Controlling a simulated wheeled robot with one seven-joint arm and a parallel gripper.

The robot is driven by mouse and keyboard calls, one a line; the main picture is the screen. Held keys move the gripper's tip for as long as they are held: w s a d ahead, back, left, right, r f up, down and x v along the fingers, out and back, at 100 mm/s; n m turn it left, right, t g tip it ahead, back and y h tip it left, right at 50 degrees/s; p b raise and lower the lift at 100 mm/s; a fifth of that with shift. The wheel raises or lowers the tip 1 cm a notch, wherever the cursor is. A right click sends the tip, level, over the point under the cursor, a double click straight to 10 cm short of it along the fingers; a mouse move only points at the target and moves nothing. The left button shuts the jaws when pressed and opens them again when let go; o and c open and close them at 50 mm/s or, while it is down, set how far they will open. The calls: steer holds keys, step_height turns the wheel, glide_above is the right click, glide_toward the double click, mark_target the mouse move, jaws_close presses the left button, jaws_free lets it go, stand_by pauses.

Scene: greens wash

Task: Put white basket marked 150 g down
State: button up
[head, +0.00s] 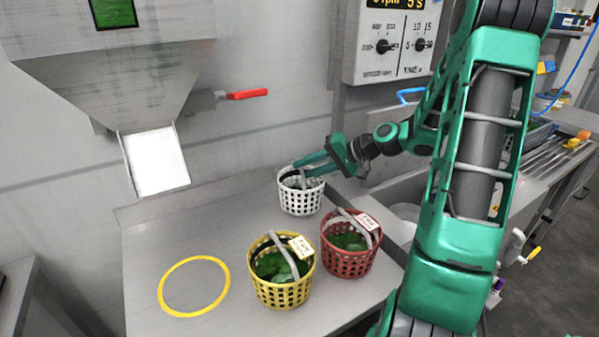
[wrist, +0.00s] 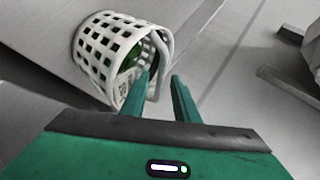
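The white basket (head: 300,200) stands upright on the steel bench at the back, with green leaves inside. In the wrist view the white basket (wrist: 97,50) shows its handle, greens and part of a tag whose print I cannot read. My gripper (head: 301,168) reaches in from the right at the handle. In the wrist view the fingers of my gripper (wrist: 160,80) are spread apart, with the handle at the gap between their tips. I see no firm grip on it.
A red basket (head: 347,262) and a yellow basket (head: 282,291), both with greens and tags, stand in front. A yellow ring (head: 162,299) marks bare bench at left. A hopper chute (head: 156,162) hangs behind it. A control box (head: 398,45) is on the wall.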

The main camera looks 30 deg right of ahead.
steer(key=v, duration=0.9)
steer(key=shift+s+d+r, duration=0.2)
steer(key=shift+s, duration=0.05)
